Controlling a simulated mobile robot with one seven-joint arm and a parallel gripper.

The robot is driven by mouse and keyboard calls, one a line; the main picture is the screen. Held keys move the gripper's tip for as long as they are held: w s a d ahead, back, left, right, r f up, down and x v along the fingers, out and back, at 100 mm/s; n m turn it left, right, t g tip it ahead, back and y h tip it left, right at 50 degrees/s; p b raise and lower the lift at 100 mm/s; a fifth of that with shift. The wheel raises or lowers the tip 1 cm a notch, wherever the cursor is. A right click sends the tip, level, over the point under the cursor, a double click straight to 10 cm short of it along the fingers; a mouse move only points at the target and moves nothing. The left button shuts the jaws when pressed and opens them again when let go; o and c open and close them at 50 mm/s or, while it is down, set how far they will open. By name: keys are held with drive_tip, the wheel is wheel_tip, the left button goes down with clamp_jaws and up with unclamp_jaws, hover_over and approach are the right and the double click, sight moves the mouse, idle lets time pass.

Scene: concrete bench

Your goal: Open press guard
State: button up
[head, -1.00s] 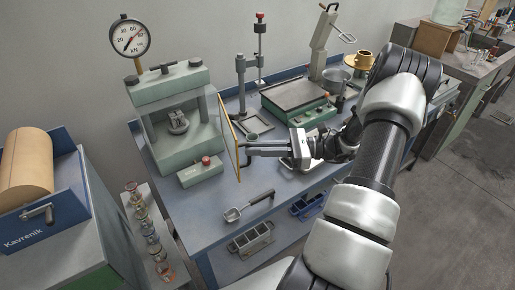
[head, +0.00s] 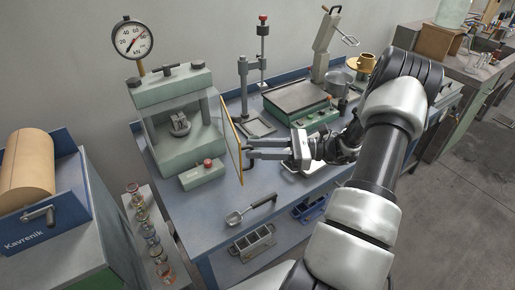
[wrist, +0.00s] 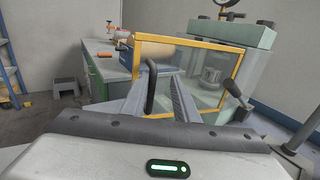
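The press (head: 182,115) is a pale green machine at the back left of the bench. Its guard (head: 232,138), a clear panel in a yellow frame, stands swung out from the press's right side, leaving the front uncovered. The guard spans the middle of the wrist view (wrist: 190,40). Its black bar handle (wrist: 150,88) stands between my gripper's fingers there. My gripper (head: 248,150) is at the guard's outer face, with its two fingers apart on either side of the handle.
A control box with a red button (head: 201,174) sits before the press. A metal scoop (head: 250,210) lies on the front of the bench. A green-based plate device (head: 302,103) and a stand (head: 245,90) are behind my gripper. The bench between box and scoop is clear.

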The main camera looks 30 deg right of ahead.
drive_tip(key=b+v, duration=0.1)
drive_tip(key=v, duration=1.6)
drive_tip(key=shift+d, duration=0.25)
